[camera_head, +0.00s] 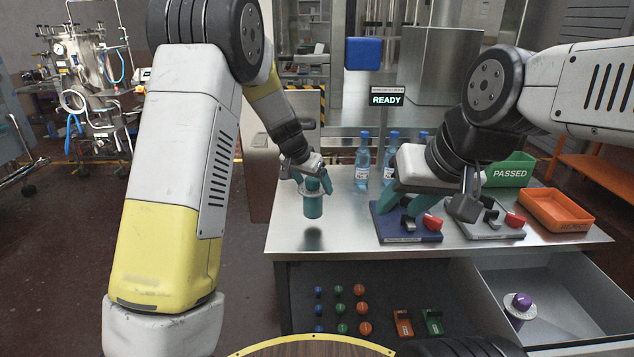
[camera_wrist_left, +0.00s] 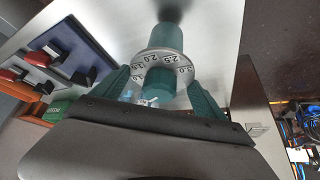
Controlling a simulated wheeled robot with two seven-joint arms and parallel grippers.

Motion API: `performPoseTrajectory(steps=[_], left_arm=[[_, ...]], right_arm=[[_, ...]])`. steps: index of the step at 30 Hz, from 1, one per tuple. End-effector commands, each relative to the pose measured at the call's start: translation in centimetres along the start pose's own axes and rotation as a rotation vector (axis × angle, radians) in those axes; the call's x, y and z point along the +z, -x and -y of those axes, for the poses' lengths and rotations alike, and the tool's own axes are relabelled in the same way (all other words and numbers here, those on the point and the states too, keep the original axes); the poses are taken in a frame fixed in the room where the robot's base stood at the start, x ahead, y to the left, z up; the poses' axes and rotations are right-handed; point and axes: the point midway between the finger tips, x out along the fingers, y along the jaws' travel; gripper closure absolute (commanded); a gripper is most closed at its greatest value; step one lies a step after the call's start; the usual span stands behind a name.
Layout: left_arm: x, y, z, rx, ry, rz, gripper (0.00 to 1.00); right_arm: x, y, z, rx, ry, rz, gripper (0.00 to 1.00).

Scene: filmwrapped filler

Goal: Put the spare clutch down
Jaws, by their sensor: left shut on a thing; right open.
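A teal clutch (camera_head: 312,206) with a pale numbered collar is in my left gripper (camera_head: 311,182). It hangs upright above the left part of the steel table (camera_head: 285,230), with its shadow on the bare top below it. In the left wrist view the clutch (camera_wrist_left: 165,38) sits between the fingers of the left gripper (camera_wrist_left: 162,88), and the dial numbers 2.0, 2.5 and 3.0 show. My right gripper (camera_head: 402,206) is open over the blue fixture base (camera_head: 408,233). A purple clutch (camera_head: 518,303) with a pale collar stands in the open drawer (camera_head: 560,300).
Several blue-capped bottles (camera_head: 362,160) stand at the back of the table. A grey fixture base (camera_head: 488,228) is beside the blue one. A green PASSED bin (camera_head: 510,172) and an orange tray (camera_head: 556,212) are at the right. Coloured knobs (camera_head: 340,308) lie below the table front.

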Motion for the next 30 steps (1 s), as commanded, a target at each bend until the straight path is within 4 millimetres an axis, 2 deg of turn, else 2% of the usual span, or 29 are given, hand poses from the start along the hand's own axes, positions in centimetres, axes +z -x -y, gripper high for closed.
performPoseTrajectory(steps=[8,21,22,24,30], left_arm=[[1.4,-2.6,0.0,-0.001,0.001,-0.002,0.90],[1.7,-3.0,0.0,-0.001,0.000,-0.003,0.90],[1.9,-3.1,-0.1,0.001,0.000,0.002,0.13],[1.9,-3.1,-0.1,0.000,-0.001,0.002,0.00],[1.9,-3.1,-0.1,0.000,-0.001,0.002,0.00]], right_arm=[[0.0,0.0,0.0,0.000,0.000,0.000,0.59],[0.0,0.0,0.0,0.000,0.000,0.000,0.59],[0.0,0.0,0.0,0.000,0.000,0.000,0.59],[0.0,0.0,0.0,0.000,0.000,0.000,0.59],[0.0,0.0,0.0,0.000,0.000,0.000,0.59]])
